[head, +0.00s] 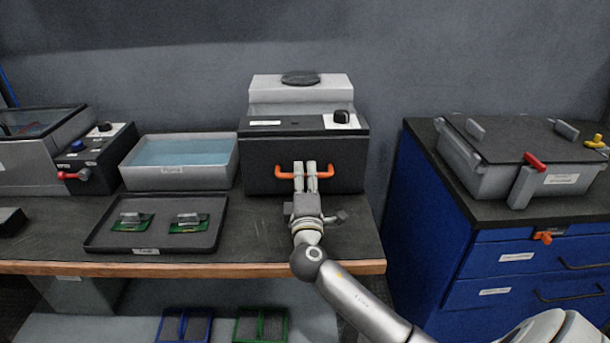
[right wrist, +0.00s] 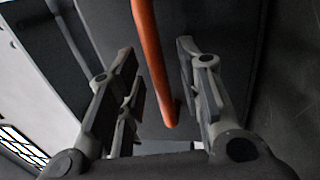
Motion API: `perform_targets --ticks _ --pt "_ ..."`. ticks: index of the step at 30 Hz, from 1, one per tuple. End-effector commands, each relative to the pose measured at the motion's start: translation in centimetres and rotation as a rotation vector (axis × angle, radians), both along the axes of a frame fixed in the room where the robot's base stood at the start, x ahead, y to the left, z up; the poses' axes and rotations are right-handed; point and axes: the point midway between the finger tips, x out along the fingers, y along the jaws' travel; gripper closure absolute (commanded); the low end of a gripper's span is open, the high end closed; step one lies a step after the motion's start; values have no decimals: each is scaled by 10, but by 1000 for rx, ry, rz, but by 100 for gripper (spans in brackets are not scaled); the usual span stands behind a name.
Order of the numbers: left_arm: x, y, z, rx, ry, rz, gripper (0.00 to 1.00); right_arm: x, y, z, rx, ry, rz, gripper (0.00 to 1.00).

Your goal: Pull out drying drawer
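The drying drawer is the dark front (head: 342,180) of the grey-topped dryer box (head: 300,95) on the bench, and it looks shut. An orange bar handle (head: 345,171) runs across this front. My right gripper (head: 306,167) is at the middle of the handle, its fingers pointing at the drawer front. In the right wrist view the orange handle (right wrist: 152,60) passes between the two open fingers (right wrist: 160,85), with a gap visible on either side. The fingers hide a short stretch of the handle in the head view. My left gripper is not in view.
A black tray (head: 98,240) with two green circuit boards lies front left on the bench. Behind it stands a bath of blue liquid (head: 180,178). A blue cabinet (head: 430,200) stands to the right. The bench in front of the dryer has some clear room.

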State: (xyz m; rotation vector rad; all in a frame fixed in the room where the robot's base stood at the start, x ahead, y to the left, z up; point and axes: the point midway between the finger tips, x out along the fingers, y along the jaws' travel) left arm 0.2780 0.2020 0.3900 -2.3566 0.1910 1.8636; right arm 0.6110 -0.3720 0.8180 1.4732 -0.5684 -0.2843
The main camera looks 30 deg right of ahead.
Motion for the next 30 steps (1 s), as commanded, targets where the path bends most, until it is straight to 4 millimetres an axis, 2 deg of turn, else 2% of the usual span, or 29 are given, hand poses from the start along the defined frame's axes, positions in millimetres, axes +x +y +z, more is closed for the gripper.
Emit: perform_targets --ticks 11,19,30 --pt "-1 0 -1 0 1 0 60 6 -4 1 1 0 0 66" --pt "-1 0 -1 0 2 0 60 6 -4 1 2 0 -1 100" --pt "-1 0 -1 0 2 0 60 5 -3 1 2 1 0 100"
